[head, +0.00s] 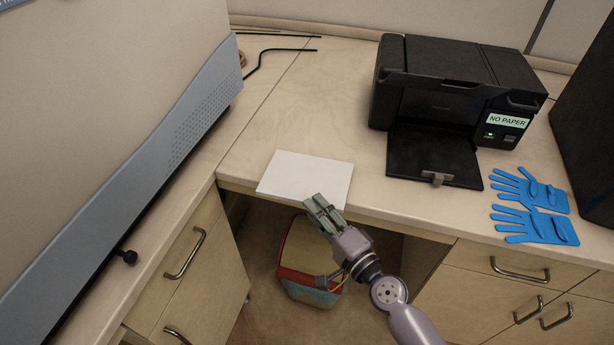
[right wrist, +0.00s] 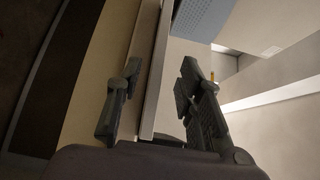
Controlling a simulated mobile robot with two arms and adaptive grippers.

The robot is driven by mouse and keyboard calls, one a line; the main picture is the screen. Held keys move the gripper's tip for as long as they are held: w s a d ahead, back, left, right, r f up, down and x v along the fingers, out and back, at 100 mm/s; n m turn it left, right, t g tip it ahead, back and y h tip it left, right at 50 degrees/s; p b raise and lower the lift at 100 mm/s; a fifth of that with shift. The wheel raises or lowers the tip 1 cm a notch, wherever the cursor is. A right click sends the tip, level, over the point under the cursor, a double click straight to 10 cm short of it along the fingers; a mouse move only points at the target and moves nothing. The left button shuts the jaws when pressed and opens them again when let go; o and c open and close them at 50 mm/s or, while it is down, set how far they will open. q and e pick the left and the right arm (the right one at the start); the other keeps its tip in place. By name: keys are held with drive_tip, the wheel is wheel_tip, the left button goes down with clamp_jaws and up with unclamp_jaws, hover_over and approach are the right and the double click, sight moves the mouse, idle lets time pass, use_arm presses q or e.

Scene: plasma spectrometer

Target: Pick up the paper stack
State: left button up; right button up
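The white paper stack (head: 306,178) lies flat at the front edge of the desk, its front part appearing to stick out past that edge. My right gripper (head: 319,207) is at the stack's front edge, near its front right corner, and covers a little of it. In the right wrist view my right gripper (right wrist: 160,75) is open, with a clear gap between its fingers. A pale, thin edge, seemingly the stack's (right wrist: 157,70), runs between the fingers. I cannot tell whether either finger touches it. My left gripper is not in view.
A black printer (head: 440,95) with its tray down and a "NO PAPER" label stands right of the stack. Blue gloves (head: 530,205) lie farther right. A red-rimmed bin (head: 300,270) stands below the desk. A large instrument (head: 130,170) fills the left. Desk behind the stack is clear.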

sight(307, 179)
drive_tip(key=x, duration=0.4)
drive_tip(key=shift+w+d+f, duration=0.15)
drive_tip(key=shift+c, duration=0.5)
clamp_jaws()
